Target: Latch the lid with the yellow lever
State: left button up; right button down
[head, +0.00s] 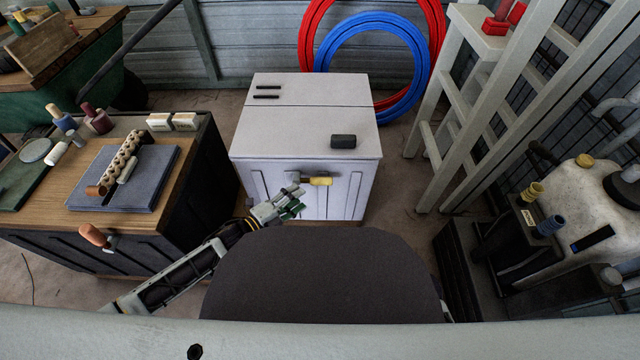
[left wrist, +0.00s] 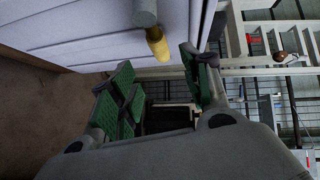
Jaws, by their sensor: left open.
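The white caddy box (head: 290,150) stands on the floor at the centre of the head view. Its white lid (head: 290,118) lies flat on top and looks closed. The yellow lever (head: 320,181) is on the front face below the lid and lies roughly level, its grip towards the right. It also shows in the left wrist view (left wrist: 157,43), beside a grey metal hub (left wrist: 145,14). My left gripper (head: 297,201) is open, just below and left of the lever. In the wrist view its green-padded fingers (left wrist: 156,68) stand apart, with the lever just beyond them and nothing held.
A black block (head: 343,141) sits on the lid. A wooden-topped bench (head: 75,214) with tools stands at the left. A white ladder-like frame (head: 470,110) and a pale tank (head: 595,205) stand at the right. Red and blue hoses (head: 322,52) hang behind the box.

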aim_at(318, 184)
pick_arm(q)
jog(key=shift+b+x, duration=0.7)
jog(key=shift+x, duration=1.45)
jog(key=shift+b+x, duration=0.65)
jog(key=shift+x, duration=1.15)
jog(key=shift+b+x, duration=0.6)
jog(key=shift+x, duration=0.95)
pick_arm(e)
jog(key=shift+w+a+f+y, duration=0.1)
jog(key=shift+a+f+y, duration=0.1)
jog(key=shift+f, duration=0.75)
jog(key=shift+w+a+f+y, duration=0.1)
jog(key=shift+a+f, duration=0.05)
jog(key=shift+f, duration=0.75)
pick_arm(q)
jog(key=shift+c, duration=0.2)
pick_arm(e)
jog(key=shift+s, duration=0.1)
pick_arm(q)
grip_shut()
pick_arm(e)
jog(key=shift+s+f, duration=0.15)
jog(key=shift+s, duration=0.05)
